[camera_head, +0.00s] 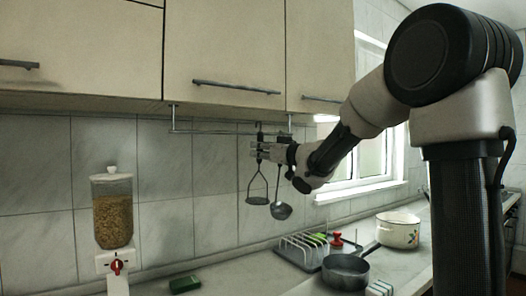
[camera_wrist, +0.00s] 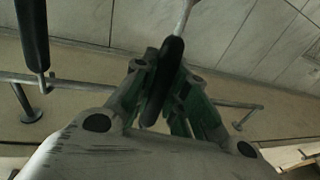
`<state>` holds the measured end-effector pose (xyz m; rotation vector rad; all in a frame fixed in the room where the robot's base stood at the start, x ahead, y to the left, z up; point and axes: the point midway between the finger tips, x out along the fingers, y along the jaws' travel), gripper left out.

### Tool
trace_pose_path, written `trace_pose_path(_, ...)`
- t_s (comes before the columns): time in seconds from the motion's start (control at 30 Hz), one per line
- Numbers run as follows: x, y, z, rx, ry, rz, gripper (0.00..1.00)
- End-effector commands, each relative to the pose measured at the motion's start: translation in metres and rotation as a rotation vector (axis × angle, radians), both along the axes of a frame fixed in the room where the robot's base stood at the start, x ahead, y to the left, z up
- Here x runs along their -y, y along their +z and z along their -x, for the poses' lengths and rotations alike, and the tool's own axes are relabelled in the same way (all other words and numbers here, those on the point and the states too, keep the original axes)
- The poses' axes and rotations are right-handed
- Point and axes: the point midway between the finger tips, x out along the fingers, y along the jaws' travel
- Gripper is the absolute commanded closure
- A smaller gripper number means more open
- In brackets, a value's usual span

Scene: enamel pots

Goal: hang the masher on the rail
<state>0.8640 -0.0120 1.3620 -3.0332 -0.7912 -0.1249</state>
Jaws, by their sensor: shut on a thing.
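The masher (camera_head: 257,199) hangs upright below my gripper, its flat head down and its dark hook end up at the rail's height. My gripper (camera_head: 262,150) is shut on its black handle, which also shows between the fingers in the wrist view (camera_wrist: 165,75). The rail (camera_head: 215,132) runs under the wall cabinets; it also shows in the wrist view (camera_wrist: 75,83). The masher's hook overlaps the rail in the head view, but I cannot tell whether it bears on it. The fingers hide the hook in the wrist view.
A ladle (camera_head: 282,211) hangs close to the right of the masher; its black handle (camera_wrist: 34,40) reaches the rail. Cabinets (camera_head: 225,55) are just above. A grain dispenser (camera_head: 113,210), green sponge (camera_head: 185,284), rack (camera_head: 303,251), pan (camera_head: 346,271) and pot (camera_head: 398,231) stand below.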

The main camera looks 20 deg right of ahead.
Motion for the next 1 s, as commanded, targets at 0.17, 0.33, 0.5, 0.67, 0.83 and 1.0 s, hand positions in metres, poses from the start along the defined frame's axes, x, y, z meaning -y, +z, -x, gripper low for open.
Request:
trace_pose_path(0.17,-0.004,0.000,-0.012,0.000,0.000,-0.001,1.00)
trace_pose_path(0.33,-0.007,0.000,-0.022,0.000,0.000,-0.001,1.00)
trace_pose_path(0.5,-0.011,0.000,-0.033,0.001,0.000,0.000,1.00)
trace_pose_path(0.67,-0.012,-0.007,-0.037,-0.001,0.001,0.001,1.00)
trace_pose_path(0.83,-0.012,-0.016,-0.037,0.000,0.000,-0.001,1.00)
trace_pose_path(1.0,-0.012,-0.021,-0.036,0.000,0.000,0.000,1.00)
